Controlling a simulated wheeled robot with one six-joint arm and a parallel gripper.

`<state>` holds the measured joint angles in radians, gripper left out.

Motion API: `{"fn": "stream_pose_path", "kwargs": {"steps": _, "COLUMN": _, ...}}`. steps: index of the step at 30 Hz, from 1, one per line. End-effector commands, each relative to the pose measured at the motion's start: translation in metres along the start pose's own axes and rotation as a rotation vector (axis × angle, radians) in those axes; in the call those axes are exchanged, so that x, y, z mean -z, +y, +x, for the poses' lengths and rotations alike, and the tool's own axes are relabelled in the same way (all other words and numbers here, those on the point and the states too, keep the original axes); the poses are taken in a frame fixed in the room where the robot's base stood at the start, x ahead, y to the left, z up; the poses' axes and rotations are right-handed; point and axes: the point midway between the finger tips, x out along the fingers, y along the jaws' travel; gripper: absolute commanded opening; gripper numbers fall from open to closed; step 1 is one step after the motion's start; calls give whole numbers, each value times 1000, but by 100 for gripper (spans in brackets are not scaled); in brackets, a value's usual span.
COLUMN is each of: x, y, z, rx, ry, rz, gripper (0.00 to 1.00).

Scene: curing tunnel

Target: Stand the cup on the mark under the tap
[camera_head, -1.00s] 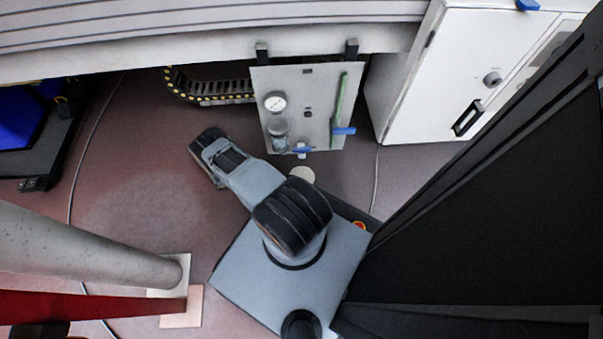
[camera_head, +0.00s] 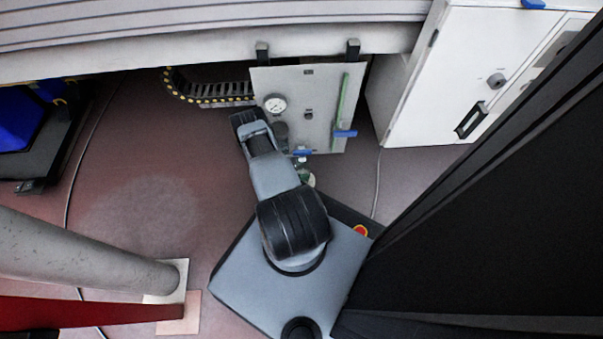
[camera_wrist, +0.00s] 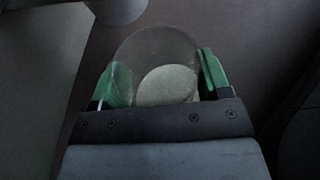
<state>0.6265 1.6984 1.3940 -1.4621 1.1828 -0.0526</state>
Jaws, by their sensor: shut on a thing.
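My gripper (camera_wrist: 162,78) is shut on a clear cup (camera_wrist: 150,50), with one green finger on each side of it in the wrist view. A pale disc (camera_wrist: 167,86) shows through the cup; I cannot tell whether it is the mark or the cup's base. In the head view a small green and pale patch (camera_head: 307,179), at my gripper, shows beside my arm, just below the tap (camera_head: 302,153) with its blue lever. My arm partly covers this area. I cannot tell how high the cup is above the floor.
The tap's grey panel (camera_head: 325,95) carries a gauge (camera_head: 275,104) and a second blue lever (camera_head: 345,133). A white cabinet (camera_head: 435,85) stands to the right. A concrete column (camera_head: 80,255) is at lower left. Open floor (camera_head: 150,200) lies left of my arm.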

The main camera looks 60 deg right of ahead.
Motion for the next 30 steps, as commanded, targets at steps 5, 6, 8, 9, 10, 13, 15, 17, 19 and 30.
{"fn": "stream_pose_path", "kwargs": {"steps": 5, "x": 25, "y": 0, "z": 10, "rx": 0, "ry": 0, "rz": -1, "gripper": 48}}
{"fn": "stream_pose_path", "kwargs": {"steps": 6, "x": 26, "y": 0, "z": 10, "rx": -1, "ry": 0, "rz": 0, "gripper": 48}}
{"fn": "stream_pose_path", "kwargs": {"steps": 8, "x": 25, "y": 0, "z": 10, "rx": -1, "ry": 0, "rz": 0, "gripper": 48}}
{"fn": "stream_pose_path", "kwargs": {"steps": 9, "x": 24, "y": 0, "z": 9, "rx": -1, "ry": 0, "rz": 0, "gripper": 48}}
{"fn": "stream_pose_path", "kwargs": {"steps": 10, "x": 24, "y": 0, "z": 9, "rx": -1, "ry": 0, "rz": 0, "gripper": 48}}
{"fn": "stream_pose_path", "kwargs": {"steps": 13, "x": 24, "y": 0, "z": 9, "rx": -1, "ry": 0, "rz": 0, "gripper": 48}}
{"fn": "stream_pose_path", "kwargs": {"steps": 15, "x": 25, "y": 0, "z": 10, "rx": -1, "ry": 0, "rz": -1, "gripper": 48}}
{"fn": "stream_pose_path", "kwargs": {"steps": 17, "x": 26, "y": 0, "z": 10, "rx": -1, "ry": 0, "rz": -1, "gripper": 48}}
{"fn": "stream_pose_path", "kwargs": {"steps": 19, "x": 27, "y": 0, "z": 10, "rx": -1, "ry": 0, "rz": -1, "gripper": 72}}
{"fn": "stream_pose_path", "kwargs": {"steps": 30, "x": 25, "y": 0, "z": 10, "rx": -1, "ry": 0, "rz": 0, "gripper": 81}}
